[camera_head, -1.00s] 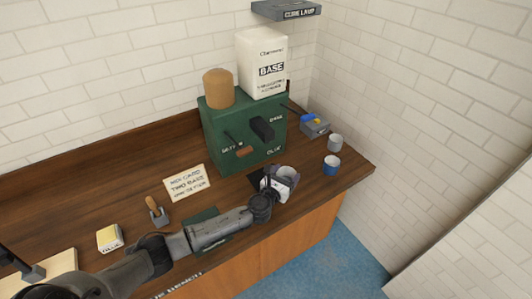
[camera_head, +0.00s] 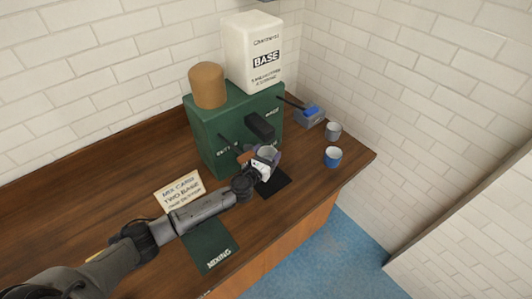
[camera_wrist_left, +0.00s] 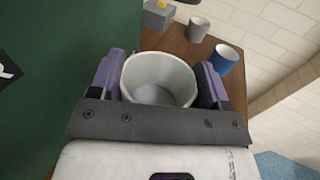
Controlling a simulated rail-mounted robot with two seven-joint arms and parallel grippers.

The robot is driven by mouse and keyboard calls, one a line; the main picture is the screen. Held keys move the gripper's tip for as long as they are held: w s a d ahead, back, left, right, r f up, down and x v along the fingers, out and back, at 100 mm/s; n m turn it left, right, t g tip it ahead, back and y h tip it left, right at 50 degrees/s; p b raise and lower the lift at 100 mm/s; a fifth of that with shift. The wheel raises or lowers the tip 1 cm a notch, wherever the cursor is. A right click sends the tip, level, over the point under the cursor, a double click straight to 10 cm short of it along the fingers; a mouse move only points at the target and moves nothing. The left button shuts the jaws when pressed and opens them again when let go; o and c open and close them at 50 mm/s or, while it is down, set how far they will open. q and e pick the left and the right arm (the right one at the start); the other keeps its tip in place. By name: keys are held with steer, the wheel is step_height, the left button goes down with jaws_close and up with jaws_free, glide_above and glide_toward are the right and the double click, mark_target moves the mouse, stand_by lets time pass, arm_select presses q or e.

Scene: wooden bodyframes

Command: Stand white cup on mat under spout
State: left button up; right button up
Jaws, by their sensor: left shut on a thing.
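The white cup (camera_wrist_left: 160,92) is upright, its open rim facing the left wrist camera. My left gripper (camera_head: 262,164) is shut on it, with one purple-padded finger on each side. In the head view the cup (camera_head: 266,154) is close to the front of the green machine (camera_head: 205,137), below its dark spout block (camera_head: 260,125). The black mat (camera_head: 273,187) lies on the bench in front of the machine. The cup appears at the mat's rear edge; its base is hidden, so I cannot tell whether it touches anything. My right gripper is out of view.
A lettered card (camera_head: 178,192) and a green mat (camera_head: 210,250) lie left of and under my arm.

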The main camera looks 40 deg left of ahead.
arm_select(q)
steer(key=shift+f+b, duration=2.2)
steer(key=shift+f, duration=0.2)
steer(key=shift+f+b, duration=0.95)
steer(key=shift+f, duration=0.25)
steer(key=shift+s+f, duration=0.15)
steer(key=shift+f, duration=0.15)
steer(key=o, duration=1.2)
steer(key=shift+c, duration=0.2)
